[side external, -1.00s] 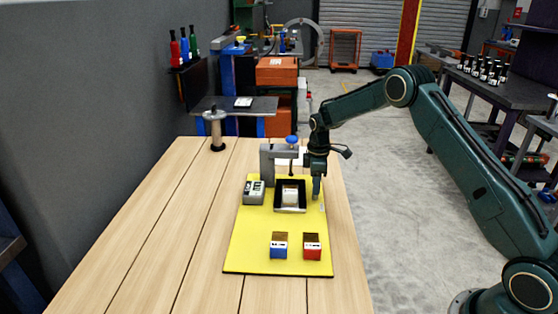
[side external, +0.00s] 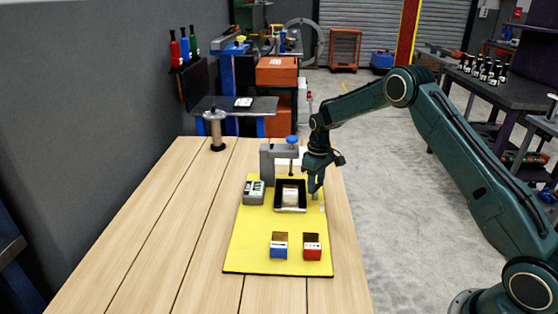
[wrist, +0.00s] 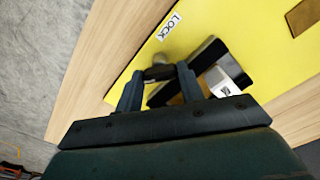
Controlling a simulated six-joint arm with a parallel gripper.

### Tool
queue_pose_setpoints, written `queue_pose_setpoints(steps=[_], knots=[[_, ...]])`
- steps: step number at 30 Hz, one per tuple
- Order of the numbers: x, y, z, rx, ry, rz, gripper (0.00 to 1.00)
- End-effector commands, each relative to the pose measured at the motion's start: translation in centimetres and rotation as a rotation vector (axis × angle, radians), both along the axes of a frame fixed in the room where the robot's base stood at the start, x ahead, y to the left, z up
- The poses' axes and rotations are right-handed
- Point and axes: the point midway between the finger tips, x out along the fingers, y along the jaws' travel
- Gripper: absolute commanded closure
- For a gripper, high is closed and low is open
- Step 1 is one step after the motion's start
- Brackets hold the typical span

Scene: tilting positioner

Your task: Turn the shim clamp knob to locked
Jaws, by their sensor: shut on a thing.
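My gripper (side external: 316,195) points down at the right edge of the yellow board (side external: 262,232), just right of the black tray (side external: 277,203). In the wrist view its two fingers (wrist: 158,77) are closed on a small dark knob (wrist: 157,72), with a paler rounded part beyond it. The fingers hide much of the knob, and I cannot read its exact angle. A white label reading LOCK (wrist: 170,27) lies on the board beyond the knob. The tray (wrist: 210,50) also shows in the wrist view, right of the fingers, with a pale block in it.
A grey bracket (side external: 266,165) with a blue-topped screw (side external: 292,139) stands behind the tray. A grey box (side external: 253,193) sits left of the tray. Blue (side external: 279,247) and red (side external: 312,248) bins stand at the board's front.

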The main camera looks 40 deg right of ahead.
Motion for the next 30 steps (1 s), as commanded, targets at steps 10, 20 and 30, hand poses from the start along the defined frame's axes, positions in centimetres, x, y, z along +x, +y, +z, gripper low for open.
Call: queue_pose_setpoints(steps=[10, 20, 30], knots=[[0.02, 0.0, 0.15, 0.0, 0.0, -0.328, 0.85], [0.02, 0.0, 0.17, 0.0, -0.001, -0.638, 0.85], [0.03, -0.01, 0.19, 0.0, -0.001, -0.874, 0.85]])
